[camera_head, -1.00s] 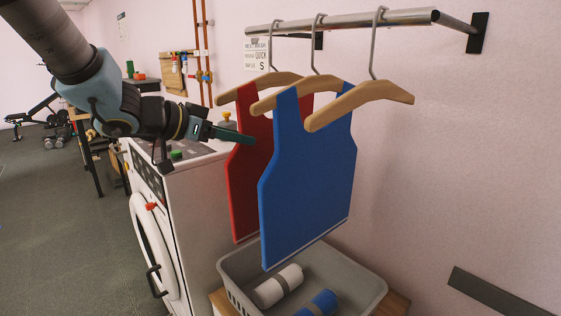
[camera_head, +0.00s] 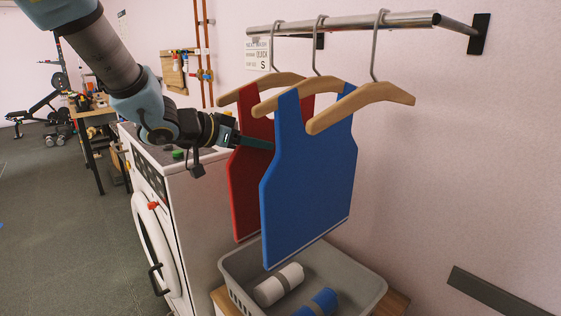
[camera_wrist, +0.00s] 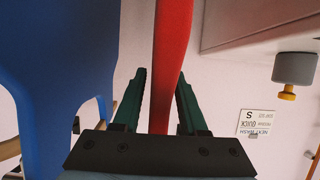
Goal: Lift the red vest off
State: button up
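The red vest (camera_head: 245,186) hangs on a wooden hanger (camera_head: 262,83) at the left of the metal rail (camera_head: 360,24). The blue vest (camera_head: 308,185) hangs in front and to the right, hiding part of the red one. My gripper (camera_head: 258,143) reaches in from the left at the red vest's upper part; its tips are partly hidden. In the wrist view the red vest (camera_wrist: 172,60) runs edge-on between the two green fingers, and my gripper (camera_wrist: 163,85) is open around it, with gaps on both sides. The blue vest (camera_wrist: 60,70) is just left of the fingers.
An empty wooden hanger (camera_head: 360,105) hangs at the right of the rail. A grey basket (camera_head: 350,268) with a white roll (camera_head: 278,285) and a blue roll (camera_head: 318,303) stands below. A white washing machine (camera_head: 190,215) stands at the left.

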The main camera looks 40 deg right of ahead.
grip_shut()
dwell(1.1)
